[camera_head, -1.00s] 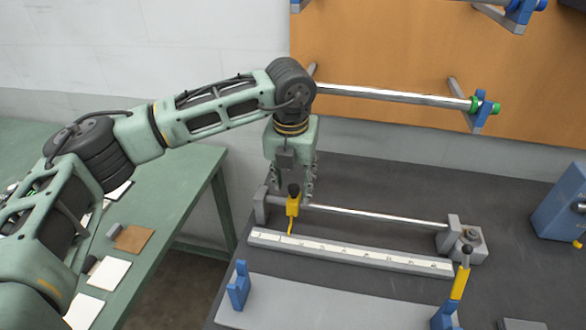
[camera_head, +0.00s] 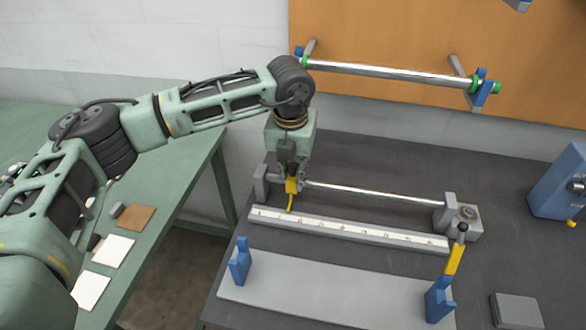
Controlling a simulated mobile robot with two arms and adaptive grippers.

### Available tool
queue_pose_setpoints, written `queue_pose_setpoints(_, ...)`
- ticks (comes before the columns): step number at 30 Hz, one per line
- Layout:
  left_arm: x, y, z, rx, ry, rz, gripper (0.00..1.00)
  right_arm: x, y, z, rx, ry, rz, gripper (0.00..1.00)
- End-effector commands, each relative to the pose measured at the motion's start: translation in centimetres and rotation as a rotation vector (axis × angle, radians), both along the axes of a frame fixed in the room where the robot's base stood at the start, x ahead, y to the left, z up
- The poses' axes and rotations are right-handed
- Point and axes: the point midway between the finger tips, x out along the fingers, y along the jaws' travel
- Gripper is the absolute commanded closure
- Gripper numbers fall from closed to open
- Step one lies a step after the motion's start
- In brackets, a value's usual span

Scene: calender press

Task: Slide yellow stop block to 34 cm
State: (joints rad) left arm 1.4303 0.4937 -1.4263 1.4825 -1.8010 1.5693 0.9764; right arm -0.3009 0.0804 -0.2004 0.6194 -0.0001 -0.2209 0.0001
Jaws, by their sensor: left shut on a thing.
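The yellow stop block (camera_head: 291,186) sits on the silver guide rod (camera_head: 375,193) near the rod's left end. Its thin yellow pointer reaches down to the pale scale (camera_head: 345,232) near the scale's left end. The scale's numbers are too small to read. My left gripper (camera_head: 291,181) points down over the stop block and is shut on its upper part. The black knob on top of the block is now hidden by the gripper. My right gripper is not in view.
A grey plate with two blue brackets (camera_head: 240,262) lies in front of the scale. A chrome roller (camera_head: 390,73) hangs behind. The rod is clear to the block's right.

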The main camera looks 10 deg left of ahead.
Motion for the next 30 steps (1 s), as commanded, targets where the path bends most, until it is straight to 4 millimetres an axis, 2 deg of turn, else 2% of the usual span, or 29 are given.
queue_pose_setpoints(4,0.0,0.0,0.0,0.000,0.000,0.000,1.00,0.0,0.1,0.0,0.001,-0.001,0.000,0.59)
queue_pose_setpoints(11,0.0,-0.3,0.0,-0.001,0.000,-0.001,1.00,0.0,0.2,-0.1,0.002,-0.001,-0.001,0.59)
queue_pose_setpoints(30,0.0,-4.2,0.0,-0.003,-0.001,-0.002,1.00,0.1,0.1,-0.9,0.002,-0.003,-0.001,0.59)
